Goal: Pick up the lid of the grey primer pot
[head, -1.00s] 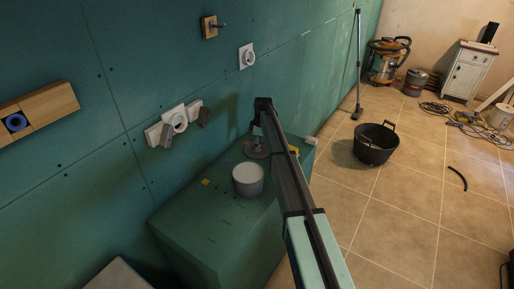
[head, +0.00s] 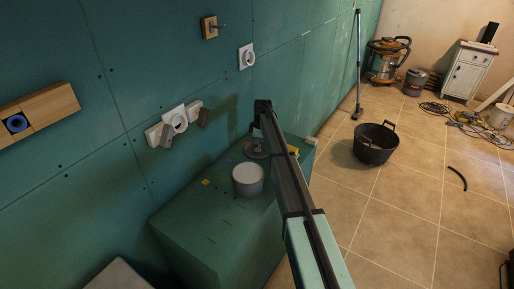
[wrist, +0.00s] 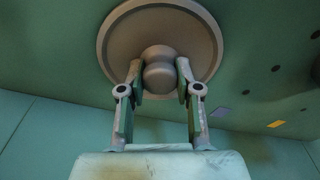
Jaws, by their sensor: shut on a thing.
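The lid (wrist: 203,47) is a round grey-brown disc with a ball-shaped knob (wrist: 158,72) in the middle. My gripper (wrist: 158,78) is shut on this knob, with one finger on each side. In the head view the lid (head: 255,151) is flat, at the top of the green box, behind the pot and partly hidden by my arm. I cannot tell whether it touches the surface. The grey primer pot (head: 248,189) stands upright in front of it, with a pale white top.
The green box (head: 190,225) stands against the green wall, with small yellow bits (head: 206,182) on its top. Sockets (head: 175,122) and a wooden block (head: 40,106) are on the wall. A black bucket (head: 374,150) stands on the tiled floor to the right.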

